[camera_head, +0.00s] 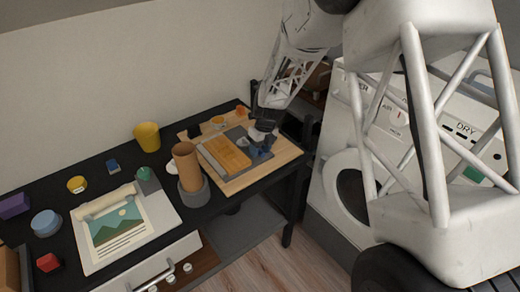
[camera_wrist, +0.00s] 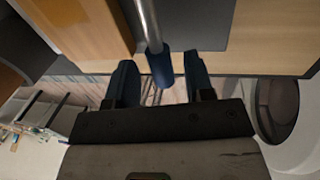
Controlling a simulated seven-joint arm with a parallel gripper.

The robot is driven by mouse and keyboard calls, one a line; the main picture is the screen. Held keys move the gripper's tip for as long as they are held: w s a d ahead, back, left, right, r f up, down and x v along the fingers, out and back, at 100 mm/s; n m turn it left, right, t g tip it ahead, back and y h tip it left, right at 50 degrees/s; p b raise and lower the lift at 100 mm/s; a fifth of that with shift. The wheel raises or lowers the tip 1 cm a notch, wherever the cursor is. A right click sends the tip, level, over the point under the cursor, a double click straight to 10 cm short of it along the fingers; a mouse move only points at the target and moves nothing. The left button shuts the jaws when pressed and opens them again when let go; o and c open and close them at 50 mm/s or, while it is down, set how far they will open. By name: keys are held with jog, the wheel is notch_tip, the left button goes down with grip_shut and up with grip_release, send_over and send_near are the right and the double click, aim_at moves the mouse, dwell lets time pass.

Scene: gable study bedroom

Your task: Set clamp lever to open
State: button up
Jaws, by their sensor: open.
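The clamp lever (camera_wrist: 147,22) is a metal rod with a blue grip (camera_wrist: 160,66) at its end. In the wrist view it comes down from the top. In the head view my gripper (camera_head: 262,138) is over the right part of a wooden board (camera_head: 283,152) that carries a grey plate and an orange-brown wood block (camera_head: 227,153). The lever and clamp are mostly hidden there by my gripper.
A brown cylinder (camera_head: 187,165) in a grey holder stands just left of the board. A yellow cup (camera_head: 148,136) and a picture on a white stand (camera_head: 118,228) are farther left on the black desk (camera_head: 110,180). A white washer or dryer (camera_head: 345,185) stands to the right.

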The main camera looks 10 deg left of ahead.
jog(key=shift+r, duration=0.15)
notch_tip(320, 180, up, 7)
jog(key=w+d, duration=0.1)
jog(key=shift+r, duration=0.15)
dwell(0.5)
jog(key=shift+d, duration=0.1)
